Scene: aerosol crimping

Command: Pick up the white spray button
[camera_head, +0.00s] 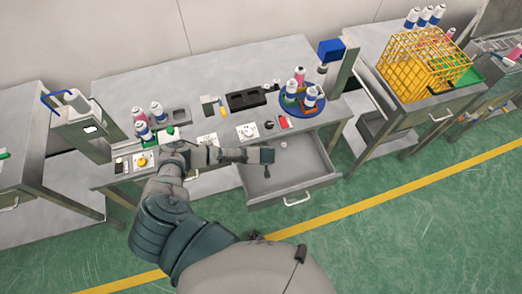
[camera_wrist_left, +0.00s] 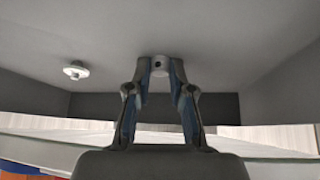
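My left gripper (camera_head: 265,170) is low over the open grey drawer (camera_head: 310,166) at the front of the middle workbench. In the left wrist view the fingers of my left gripper (camera_wrist_left: 161,68) point at the drawer floor. A small round button (camera_wrist_left: 160,66) with a dark hole stands between the fingertips, looking grey in the shade. Whether the fingers press on it cannot be told. A second small white part (camera_wrist_left: 75,70) with a wide rim lies apart, to the left; a small white part (camera_head: 284,145) also shows in the drawer in the head view. My right gripper is not in view.
The drawer's side walls and front (camera_head: 295,193) surround the gripper closely. On the workbench stand a blue round tray (camera_head: 287,103) with bottles, a black holder (camera_head: 246,99) and several small parts. A yellow wire basket (camera_head: 420,65) stands on the right table.

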